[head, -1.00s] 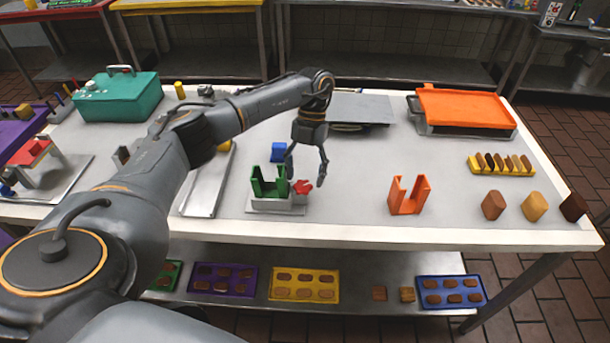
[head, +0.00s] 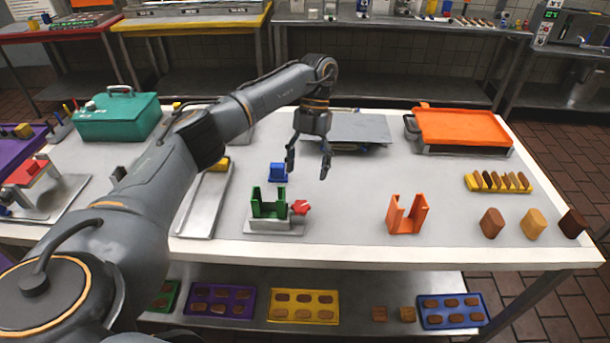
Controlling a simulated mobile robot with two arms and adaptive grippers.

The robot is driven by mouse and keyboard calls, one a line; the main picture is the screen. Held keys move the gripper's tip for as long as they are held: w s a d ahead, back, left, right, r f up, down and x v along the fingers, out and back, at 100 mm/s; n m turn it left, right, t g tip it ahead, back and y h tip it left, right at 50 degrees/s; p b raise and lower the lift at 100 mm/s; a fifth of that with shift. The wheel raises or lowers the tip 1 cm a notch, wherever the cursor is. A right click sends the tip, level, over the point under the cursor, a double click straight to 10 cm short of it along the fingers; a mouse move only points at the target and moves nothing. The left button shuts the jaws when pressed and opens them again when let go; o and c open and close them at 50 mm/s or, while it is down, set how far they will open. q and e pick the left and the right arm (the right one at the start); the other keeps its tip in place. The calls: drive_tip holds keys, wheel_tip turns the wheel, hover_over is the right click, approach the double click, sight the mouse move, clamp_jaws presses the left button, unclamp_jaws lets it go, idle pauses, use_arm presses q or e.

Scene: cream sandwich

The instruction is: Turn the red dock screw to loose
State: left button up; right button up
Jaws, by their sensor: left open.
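The red dock screw (head: 300,207) is a small red knob at the right side of a dock with a grey base (head: 273,227) and a green U-shaped holder (head: 268,203). It stands near the front edge of the table. My left gripper (head: 307,174) is open and points down, above and behind the red screw, apart from it. Nothing is between its fingers. The screw is too small to tell its turn. My right gripper is not in view.
A blue block (head: 277,173) stands just behind the dock. An orange U-shaped holder (head: 406,215) stands to the right. A metal tray (head: 204,200) lies to the left. A grey plate (head: 358,127) lies behind the gripper.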

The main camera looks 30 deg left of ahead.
use_arm(q)
drive_tip(key=m, duration=0.2)
drive_tip(key=m+t+y+b, duration=0.15)
drive_tip(key=m+t, duration=0.25)
drive_tip(key=m, duration=1.1)
approach(301, 206)
wheel_tip(301, 206, down, 8)
drive_tip(key=shift+a+p, duration=0.2)
drive_tip(key=shift+p, duration=0.45)
drive_tip(key=shift+c, duration=0.4)
drive_tip(key=c, duration=1.1)
